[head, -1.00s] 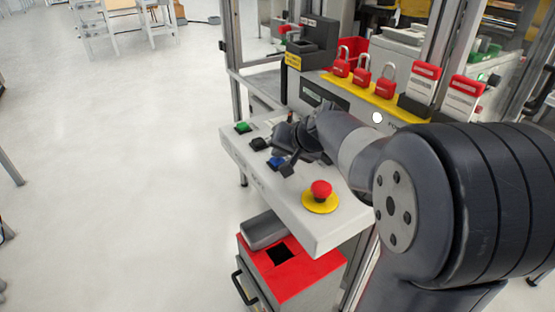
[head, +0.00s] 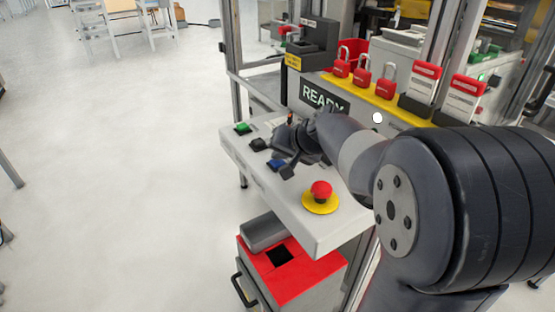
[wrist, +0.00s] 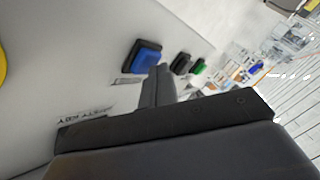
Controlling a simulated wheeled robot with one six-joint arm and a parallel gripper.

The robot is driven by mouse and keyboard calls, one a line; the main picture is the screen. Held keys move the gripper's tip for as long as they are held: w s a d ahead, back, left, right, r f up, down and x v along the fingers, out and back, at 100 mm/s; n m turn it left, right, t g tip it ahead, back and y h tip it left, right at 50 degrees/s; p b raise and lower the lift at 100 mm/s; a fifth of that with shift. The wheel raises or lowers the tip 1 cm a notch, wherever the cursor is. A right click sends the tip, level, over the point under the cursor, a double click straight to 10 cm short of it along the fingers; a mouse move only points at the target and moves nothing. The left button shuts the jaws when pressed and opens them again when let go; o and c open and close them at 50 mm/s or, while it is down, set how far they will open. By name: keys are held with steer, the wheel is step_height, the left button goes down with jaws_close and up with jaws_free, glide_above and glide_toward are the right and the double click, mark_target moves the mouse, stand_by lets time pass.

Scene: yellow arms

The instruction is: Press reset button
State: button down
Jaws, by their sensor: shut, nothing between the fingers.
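The sloped grey control panel (head: 262,187) carries a green button (head: 242,128), a black button (head: 259,144) and a blue button (head: 276,162) in a row. In the wrist view, the blue button (wrist: 143,57) stands in front of the black (wrist: 181,64) and green (wrist: 199,66) ones. No label on the panel clearly reads reset. My gripper (head: 288,169) is shut and empty, close beside the blue button; its fingers (wrist: 158,82) show there in the wrist view. I cannot tell whether they touch it. The display (head: 321,97) reads "READY", its right end hidden by my arm.
A red emergency-stop button (head: 321,190) on a yellow disc sits at the panel's near end. Red padlocks (head: 362,75) and tags (head: 463,98) stand on a yellow ledge behind. A red-topped box (head: 305,275) is below. The floor at left is clear.

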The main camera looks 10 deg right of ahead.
mark_target(280, 164)
steer(key=shift+r+p, duration=0.5)
steer(key=shift+r, duration=0.35)
step_height(280, 164, up, 5)
steer(key=p, duration=0.3)
steer(key=shift+p, duration=0.4)
